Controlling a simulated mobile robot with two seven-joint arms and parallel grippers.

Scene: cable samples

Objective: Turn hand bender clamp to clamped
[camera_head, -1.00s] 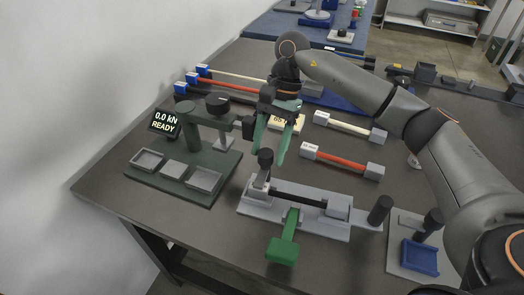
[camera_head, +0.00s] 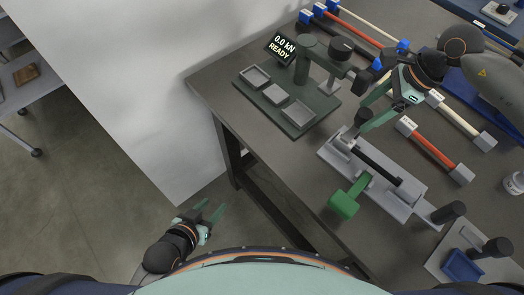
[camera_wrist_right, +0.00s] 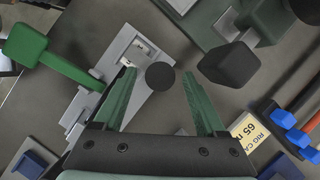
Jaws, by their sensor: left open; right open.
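The hand bender (camera_head: 408,192) is a grey base holding a black bar (camera_head: 378,160), with a green lever (camera_head: 345,203) toward the front. Its clamp handle, with a round black knob (camera_head: 363,116), stands up at the base's left end; in the right wrist view the knob (camera_wrist_right: 160,76) appears between my fingertips. My right gripper (camera_head: 366,113) is open around or just above this knob; contact cannot be told. In the right wrist view its two green fingers (camera_wrist_right: 159,80) are apart. My left gripper (camera_head: 214,211) is open and empty, low beside the table.
A dark green tester (camera_head: 290,118) with trays and a "0.0 kN READY" display (camera_head: 281,48) stands left of the bender. Red and white cable samples (camera_head: 430,145) lie behind it. A blue holder (camera_head: 462,264) sits at the front right. The table's front-left strip is clear.

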